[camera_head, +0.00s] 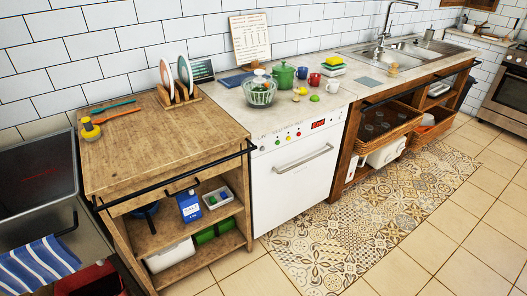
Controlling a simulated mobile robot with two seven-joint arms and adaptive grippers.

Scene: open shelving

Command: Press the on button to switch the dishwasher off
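The white dishwasher (293,185) stands under the counter in the middle of the head view. Its door is shut, with a metal handle (303,159) across the upper front. The control panel along its top edge carries a row of small coloured buttons (288,138) and a dark display (318,123) with lit red characters, seemingly "End". The labels are too small to read, so I cannot tell which is the on button. Neither of my grippers is in view, and nothing covers the panel.
A wooden cabinet (165,150) with a protruding black rail (175,186) stands left of the dishwasher. Wooden shelving with wicker baskets (385,125) is on the right. The patterned rug (370,220) and tiled floor in front are clear.

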